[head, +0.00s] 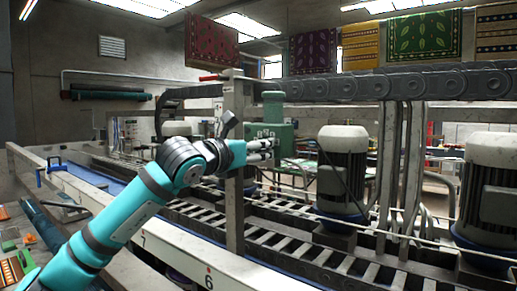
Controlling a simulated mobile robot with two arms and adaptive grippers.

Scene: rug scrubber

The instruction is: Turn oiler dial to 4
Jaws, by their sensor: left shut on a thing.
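The green oiler housing (272,109) stands near the middle of the view, beside a grey upright post. My left gripper (272,150) reaches in from the left at the lower front of this housing. Its fingers point right and are closed together on a small part there, which appears to be the oiler dial. The fingers cover the dial, so its numbers and setting cannot be read. My right gripper is not in view.
The grey post (234,205) stands close by my left wrist. Large motors (342,165) with blue bases stand to the right over a slatted conveyor (285,243). A thick chain (400,86) runs overhead, with patterned rugs hanging above.

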